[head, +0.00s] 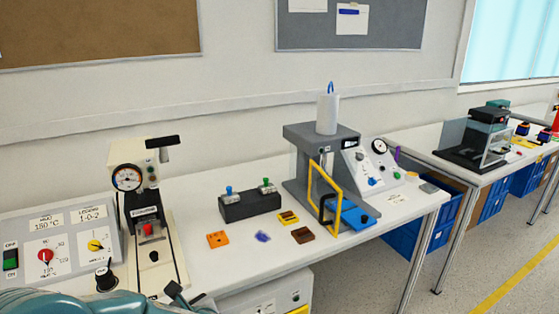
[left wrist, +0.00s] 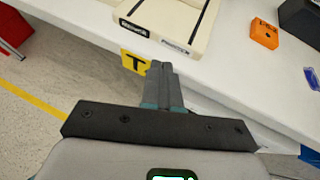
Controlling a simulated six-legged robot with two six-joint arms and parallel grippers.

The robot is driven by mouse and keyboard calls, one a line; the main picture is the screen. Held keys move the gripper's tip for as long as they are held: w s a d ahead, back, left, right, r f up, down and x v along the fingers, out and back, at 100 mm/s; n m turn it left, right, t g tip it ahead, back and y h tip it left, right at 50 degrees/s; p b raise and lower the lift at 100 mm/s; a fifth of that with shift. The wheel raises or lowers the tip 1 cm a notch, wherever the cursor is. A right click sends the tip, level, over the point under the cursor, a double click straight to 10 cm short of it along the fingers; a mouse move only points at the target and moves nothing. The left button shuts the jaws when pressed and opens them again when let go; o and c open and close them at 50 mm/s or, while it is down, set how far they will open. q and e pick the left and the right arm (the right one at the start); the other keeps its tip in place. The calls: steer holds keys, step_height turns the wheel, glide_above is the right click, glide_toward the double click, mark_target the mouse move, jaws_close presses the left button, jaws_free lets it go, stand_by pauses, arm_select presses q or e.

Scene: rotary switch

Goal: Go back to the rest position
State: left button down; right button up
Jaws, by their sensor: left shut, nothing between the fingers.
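A grey control panel (head: 75,240) stands at the far left in the head view. It has a red rotary knob (head: 45,256), a yellow rotary knob (head: 94,245) and a green switch (head: 10,260). A black knob (head: 105,276) shows in front of the panel. My left gripper (head: 186,297) is at the bottom edge of the head view, in front of the press base, partly cut off. In the left wrist view my left gripper (left wrist: 160,68) is shut and empty, beside the bench's front edge. My right gripper is in neither view.
A press with a dial gauge (head: 127,178) stands right of the panel. The white bench (head: 215,270) holds a black block (head: 250,204), small coloured pieces and a larger grey press (head: 318,140). A yellow sign (left wrist: 134,62) hangs at the bench edge. The floor (left wrist: 40,120) beyond looks clear.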

arm_select(q)
steer(key=s+d+f+n+g+h+p, duration=0.25)
steer(key=s+f+g+h, duration=0.2)
steer(key=s+f, duration=0.5)
steer(key=s+d+f+n+g+h+p, duration=0.1)
steer(key=s+d+f+n+h, duration=0.3)
steer(key=n, duration=0.8)
steer(key=s+d+f+n+g+h+p, duration=0.2)
steer(key=s+d+f+n+h, duration=0.3)
steer(key=n, duration=0.8)
steer(key=s+d+p, duration=0.1)
steer(key=s+d, duration=0.1)
steer(key=s, duration=0.2)
steer(key=shift+d+f+p, duration=0.2)
steer(key=shift+d+p, duration=0.15)
steer(key=shift+p, duration=0.05)
steer(key=shift+s, duration=0.1)
